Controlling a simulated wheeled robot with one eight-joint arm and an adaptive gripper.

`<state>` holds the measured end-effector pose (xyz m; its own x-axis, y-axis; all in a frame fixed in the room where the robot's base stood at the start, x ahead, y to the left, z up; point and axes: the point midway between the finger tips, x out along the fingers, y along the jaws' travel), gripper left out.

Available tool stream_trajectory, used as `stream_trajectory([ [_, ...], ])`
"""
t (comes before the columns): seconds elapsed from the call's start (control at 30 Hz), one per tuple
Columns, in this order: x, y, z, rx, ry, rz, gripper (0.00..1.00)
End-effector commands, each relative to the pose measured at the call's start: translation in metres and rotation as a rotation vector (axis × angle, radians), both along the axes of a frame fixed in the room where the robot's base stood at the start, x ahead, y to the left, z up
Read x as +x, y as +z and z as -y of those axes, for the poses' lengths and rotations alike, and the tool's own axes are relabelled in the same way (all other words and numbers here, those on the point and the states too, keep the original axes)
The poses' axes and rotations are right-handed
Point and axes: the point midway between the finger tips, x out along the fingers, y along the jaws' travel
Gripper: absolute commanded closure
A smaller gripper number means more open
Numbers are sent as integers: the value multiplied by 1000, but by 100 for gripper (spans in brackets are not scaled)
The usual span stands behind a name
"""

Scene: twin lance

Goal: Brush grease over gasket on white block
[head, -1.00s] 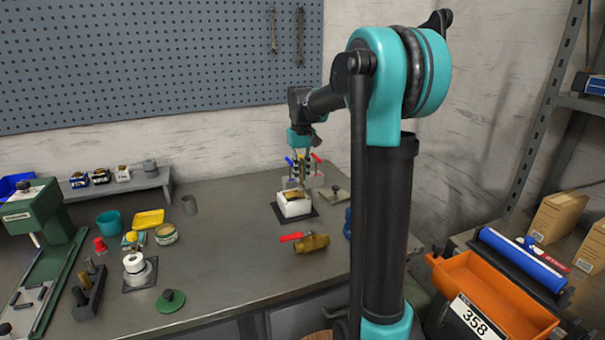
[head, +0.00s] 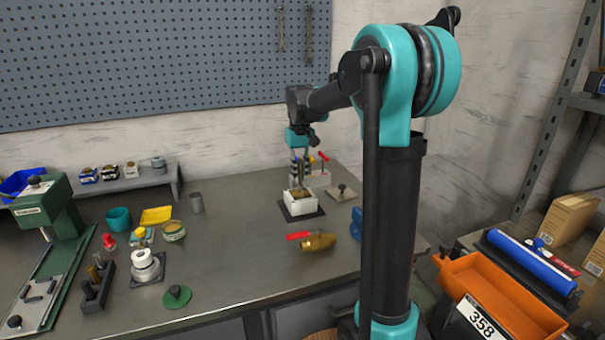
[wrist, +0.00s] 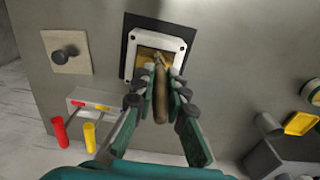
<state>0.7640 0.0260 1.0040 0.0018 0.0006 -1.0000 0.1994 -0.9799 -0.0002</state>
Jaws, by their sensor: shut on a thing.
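The white block (head: 311,208) stands on a dark plate on the bench; the wrist view shows its rim (wrist: 177,44) from above. A brass-coloured gasket area (wrist: 147,53) lies inside the rim. My gripper (wrist: 161,84) is shut on the brush (wrist: 161,102), whose brown handle runs between the fingers. The brush's tip reaches over the gasket area. Whether the bristles touch it, I cannot tell. In the head view my gripper (head: 299,178) is just above the block, and the brush is hard to make out there.
A small stand with red and yellow handles (head: 320,176) is close behind the block. A square plate with a knob (head: 343,192) lies to its right. A brass valve with a red handle (head: 318,241) lies in front.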

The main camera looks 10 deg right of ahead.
Motion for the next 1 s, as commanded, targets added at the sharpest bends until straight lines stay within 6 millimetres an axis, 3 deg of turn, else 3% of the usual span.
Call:
stream_trajectory([
  [0.6,-4,0,-18,0,1,0,100],
  [1.0,-2,0,-9,0,0,0,100],
])
